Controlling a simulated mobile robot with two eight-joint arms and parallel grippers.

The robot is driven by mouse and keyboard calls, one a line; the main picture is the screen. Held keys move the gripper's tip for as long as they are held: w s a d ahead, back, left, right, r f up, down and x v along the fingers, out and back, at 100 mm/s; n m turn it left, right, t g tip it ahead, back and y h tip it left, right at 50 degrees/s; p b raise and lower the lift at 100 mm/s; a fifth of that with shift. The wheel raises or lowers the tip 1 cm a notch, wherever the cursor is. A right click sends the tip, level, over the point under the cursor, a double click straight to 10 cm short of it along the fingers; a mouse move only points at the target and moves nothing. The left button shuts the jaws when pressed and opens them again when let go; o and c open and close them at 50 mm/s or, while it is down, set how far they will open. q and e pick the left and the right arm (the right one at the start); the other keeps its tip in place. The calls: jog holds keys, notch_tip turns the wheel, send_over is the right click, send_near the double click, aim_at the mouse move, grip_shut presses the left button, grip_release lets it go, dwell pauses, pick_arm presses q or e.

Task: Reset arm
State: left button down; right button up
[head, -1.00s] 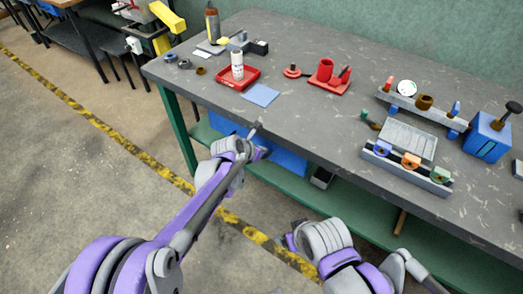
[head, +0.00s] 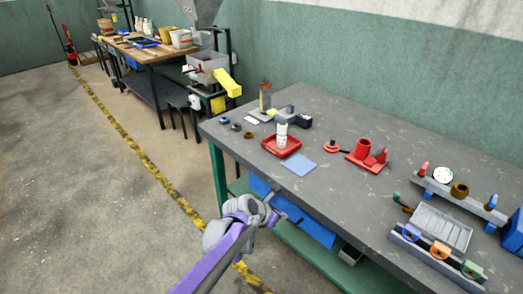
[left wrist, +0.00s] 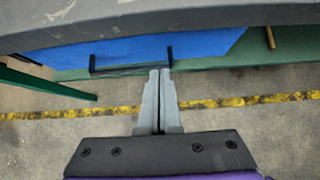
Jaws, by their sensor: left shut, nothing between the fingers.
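My left arm comes in from the bottom of the head view. Its gripper (head: 268,212) is just in front of the workbench's near edge, below the level of the top. In the left wrist view the left gripper (left wrist: 158,100) has its two grey fingers together with nothing between them. My right gripper is in neither view now.
The workbench (head: 330,205) holds a red tray (head: 281,146) with a white bottle, a blue sheet (head: 299,164), a red holder (head: 367,155) and a grey rack (head: 437,232). A second table (head: 150,49) stands far back. The floor left of the yellow-black line (head: 137,138) is clear.

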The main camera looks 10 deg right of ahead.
pick_arm(q)
jog(key=s+a+r+m+y+p, duration=0.2)
jog(key=s+a+r+m, duration=0.35)
jog(key=a, duration=0.45)
jog(key=s+a+r+m+y+p, duration=0.2)
jog(key=s+a+r+m, duration=0.2)
jog(key=s+a+m, duration=0.4)
jog(key=s+a+f+m+y+p, duration=0.1)
jog(key=s+a+m+y+p, duration=0.2)
jog(key=s+a+m, duration=0.8)
jog(key=s+a, duration=0.3)
jog(key=s, duration=0.1)
jog(key=shift+s+p, duration=0.25)
jog(key=shift+p, duration=0.05)
jog(key=shift+m, duration=0.25)
